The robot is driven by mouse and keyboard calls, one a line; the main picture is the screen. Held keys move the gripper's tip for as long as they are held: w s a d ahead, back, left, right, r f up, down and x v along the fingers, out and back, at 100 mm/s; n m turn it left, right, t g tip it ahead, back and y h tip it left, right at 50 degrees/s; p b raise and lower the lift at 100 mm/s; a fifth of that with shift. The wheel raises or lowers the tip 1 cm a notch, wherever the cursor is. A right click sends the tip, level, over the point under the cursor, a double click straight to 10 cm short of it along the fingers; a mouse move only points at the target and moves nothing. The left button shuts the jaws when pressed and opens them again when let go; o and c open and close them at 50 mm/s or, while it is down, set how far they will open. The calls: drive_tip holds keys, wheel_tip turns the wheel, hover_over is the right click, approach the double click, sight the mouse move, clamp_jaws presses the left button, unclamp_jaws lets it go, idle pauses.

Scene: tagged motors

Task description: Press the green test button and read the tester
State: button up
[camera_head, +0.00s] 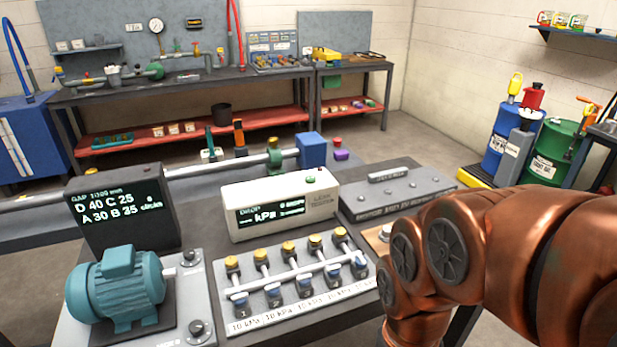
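The tester is a white box (322,206) in the middle of the bench, with a label on its right front that seems to read "LEAK TESTER". Its green button (310,180) sits on top and nothing touches it. Its dark display (270,214) shows "DROP" and "kPa" in light letters; the smaller text to the right is too small to read surely. My copper-coloured arm fills the lower right, to the right of the tester and apart from it. My gripper is not in view.
In front of the tester stands a manifold plate (290,290) with several yellow-capped valves. A teal motor (116,288) and a black gap display (122,212) are at left. A grey lidded case (396,190) is close on the right. The space above the tester is clear.

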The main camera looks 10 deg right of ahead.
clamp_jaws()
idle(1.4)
